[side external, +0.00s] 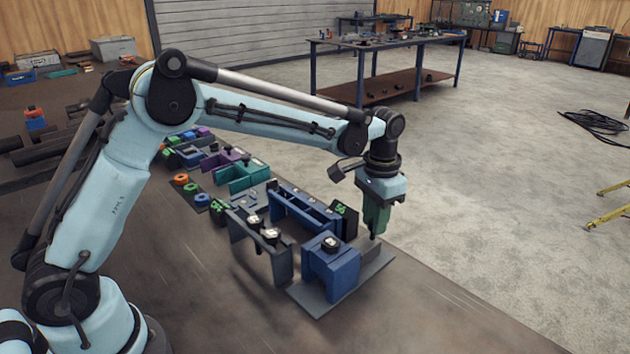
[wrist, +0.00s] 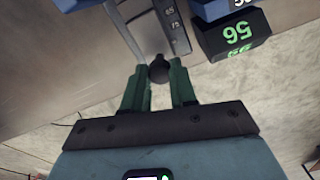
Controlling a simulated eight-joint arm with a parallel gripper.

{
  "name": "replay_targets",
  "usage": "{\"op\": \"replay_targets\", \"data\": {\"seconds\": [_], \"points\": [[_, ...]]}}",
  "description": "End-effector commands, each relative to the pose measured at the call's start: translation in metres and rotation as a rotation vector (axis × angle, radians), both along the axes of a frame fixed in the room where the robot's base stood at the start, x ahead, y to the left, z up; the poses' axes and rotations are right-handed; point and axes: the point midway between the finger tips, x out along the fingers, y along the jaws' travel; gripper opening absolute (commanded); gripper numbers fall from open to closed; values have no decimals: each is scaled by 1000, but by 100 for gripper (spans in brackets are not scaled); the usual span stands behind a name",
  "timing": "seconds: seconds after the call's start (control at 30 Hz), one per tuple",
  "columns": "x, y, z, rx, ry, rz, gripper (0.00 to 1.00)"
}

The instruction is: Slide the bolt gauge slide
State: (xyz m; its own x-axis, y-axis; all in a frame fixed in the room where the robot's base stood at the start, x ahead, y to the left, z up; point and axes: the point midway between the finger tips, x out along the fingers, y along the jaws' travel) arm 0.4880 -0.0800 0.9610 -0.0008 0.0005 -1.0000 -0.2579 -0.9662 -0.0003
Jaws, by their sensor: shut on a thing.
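My gripper (wrist: 159,78) has its two green fingers closed around a round black knob (wrist: 159,69) in the wrist view. The knob stands at the end of a grey bar. Just above it is a dark scale (wrist: 174,25) with white numbers, 65 and 75 among them. I take these as parts of the bolt gauge. In the side view my gripper (side external: 376,228) points down over the right part of a flat grey plate (side external: 345,290), right of a blue block (side external: 331,268). The fingers largely hide the knob there.
In the side view, a grey bracket (side external: 262,240) and a long blue frame (side external: 303,212) stand left of and behind the blue block. The bench front is clear.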

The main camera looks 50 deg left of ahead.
Motion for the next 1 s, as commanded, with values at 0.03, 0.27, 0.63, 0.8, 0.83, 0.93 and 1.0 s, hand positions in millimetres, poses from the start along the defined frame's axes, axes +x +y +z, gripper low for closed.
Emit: {"op": "replay_targets", "data": {"seconds": [0.03, 0.27, 0.63, 0.8, 0.83, 0.93, 1.0], "points": [[3, 0, 0, 0, -1, -2, 0], [6, 0, 0, -2, -6, -1, 0], [6, 0, 0, -1, -4, 0, 52], [5, 0, 0, -1, -2, -1, 52], [5, 0, 1, -1, -2, -1, 52], [5, 0, 6, -1, -2, -1, 52], [5, 0, 13, -1, -2, -1, 52]]}}
